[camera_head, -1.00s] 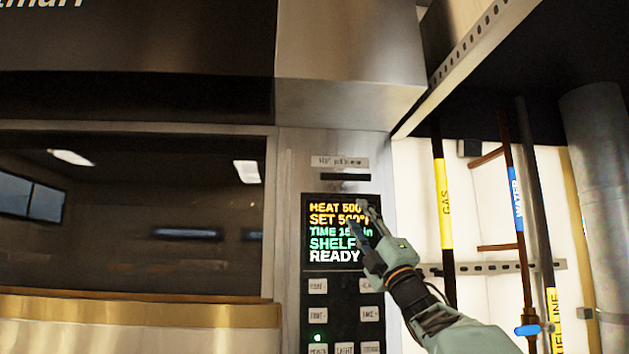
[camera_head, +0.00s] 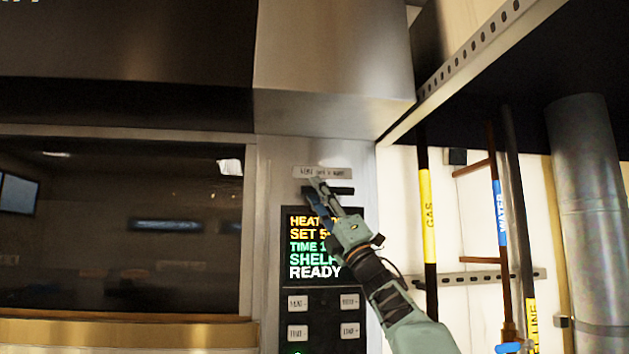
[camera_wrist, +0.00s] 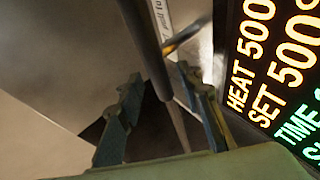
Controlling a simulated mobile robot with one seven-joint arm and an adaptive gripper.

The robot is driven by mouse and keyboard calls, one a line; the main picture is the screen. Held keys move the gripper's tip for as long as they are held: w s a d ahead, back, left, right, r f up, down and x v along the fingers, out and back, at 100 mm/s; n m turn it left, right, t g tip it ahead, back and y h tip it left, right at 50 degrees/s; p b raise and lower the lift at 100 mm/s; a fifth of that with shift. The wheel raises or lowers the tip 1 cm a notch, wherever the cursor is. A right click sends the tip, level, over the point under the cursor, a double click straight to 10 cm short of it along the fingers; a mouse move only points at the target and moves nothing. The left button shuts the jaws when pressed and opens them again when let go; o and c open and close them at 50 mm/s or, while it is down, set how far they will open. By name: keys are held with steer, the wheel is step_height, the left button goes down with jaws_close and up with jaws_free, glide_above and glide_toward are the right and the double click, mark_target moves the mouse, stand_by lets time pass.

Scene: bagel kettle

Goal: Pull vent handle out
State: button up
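The vent handle (camera_head: 342,190) is a short dark bar under a small label plate on the oven's steel front, above the display. My gripper (camera_head: 318,184) is at its left part and hides some of it in the head view. In the wrist view a dark bar (camera_wrist: 146,45), which looks like the handle, runs down between the two spread fingers of my gripper (camera_wrist: 163,108). The fingers stand apart on either side of it. I cannot tell whether either finger touches it.
The lit display (camera_head: 313,247) and its buttons (camera_head: 298,303) lie just below, partly behind my gripper. The oven window (camera_head: 120,225) is to the left. Gas (camera_head: 428,215) and water (camera_head: 502,212) pipes stand on the right. A steel hood (camera_head: 335,65) juts out above.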

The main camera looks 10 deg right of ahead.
steer(key=shift+p+x, duration=0.3)
steer(key=shift+x, duration=0.5)
jaws_close()
